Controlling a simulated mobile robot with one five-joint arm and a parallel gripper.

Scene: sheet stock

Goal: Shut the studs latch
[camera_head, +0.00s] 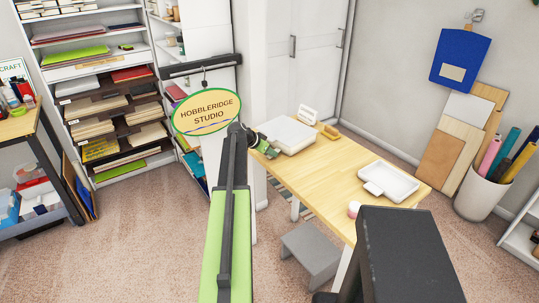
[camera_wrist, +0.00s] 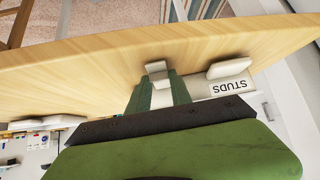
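A white, low case (camera_head: 289,135) sits on the far left part of the wooden table. In the wrist view, a white face bears the upside-down word STUDS (camera_wrist: 232,88), with a pale rounded piece (camera_wrist: 229,68) beside it. A small grey tab (camera_wrist: 157,70), which looks like the latch, stands at my fingertips; whether they touch it I cannot tell. My gripper (camera_wrist: 160,85) has its two green fingers apart, with pale surface showing between them. In the head view, my gripper (camera_head: 264,145) is at the left side of the case, partly hidden by my arm.
The wooden table (camera_head: 330,165) also holds a white tray (camera_head: 390,181), a small round pinkish jar (camera_head: 354,209), a wooden block (camera_head: 330,132) and an upright white item (camera_head: 308,113). A grey stool (camera_head: 310,255) stands below. The tabletop's middle is clear.

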